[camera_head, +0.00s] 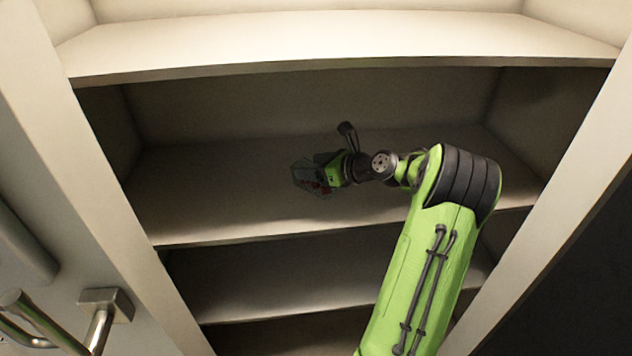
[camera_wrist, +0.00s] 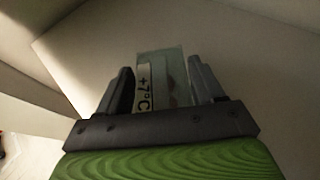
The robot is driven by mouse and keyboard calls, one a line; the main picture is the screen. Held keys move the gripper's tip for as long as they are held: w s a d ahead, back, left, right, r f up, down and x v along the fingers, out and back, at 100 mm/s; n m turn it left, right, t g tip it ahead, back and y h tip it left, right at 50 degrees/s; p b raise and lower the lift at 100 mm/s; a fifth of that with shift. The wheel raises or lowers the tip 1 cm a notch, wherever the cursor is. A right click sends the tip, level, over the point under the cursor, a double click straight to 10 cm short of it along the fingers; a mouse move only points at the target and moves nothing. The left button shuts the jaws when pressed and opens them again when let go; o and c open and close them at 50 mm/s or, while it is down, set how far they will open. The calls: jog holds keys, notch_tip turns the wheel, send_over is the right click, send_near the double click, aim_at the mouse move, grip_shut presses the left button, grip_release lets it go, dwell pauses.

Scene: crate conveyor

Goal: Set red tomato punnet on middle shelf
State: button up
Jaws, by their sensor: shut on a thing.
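The tomato punnet (camera_head: 306,177) is a small clear box with dark red contents. It is at the left end of my gripper (camera_head: 326,178), inside the middle compartment, over the middle shelf (camera_head: 200,205). In the wrist view the punnet (camera_wrist: 160,68) shows as a clear pane with a "+7°C" label between the two dark fingers of my gripper (camera_wrist: 163,88). The gripper is shut on it. I cannot tell whether the punnet's underside touches the shelf. Its tomatoes are barely visible in the wrist view.
The upper shelf (camera_head: 330,45) runs above my arm, and a lower shelf (camera_head: 300,285) lies below. Side walls bound the compartment. The middle shelf is otherwise bare. A door with a metal handle (camera_head: 100,320) stands at the lower left.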

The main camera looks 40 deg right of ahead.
notch_tip(320, 180, down, 3)
jog(key=shift+f+b, duration=0.2)
jog(key=shift+b, duration=0.35)
jog(key=shift+r, duration=0.15)
jog(key=o, duration=1)
jog(key=shift+o, duration=0.2)
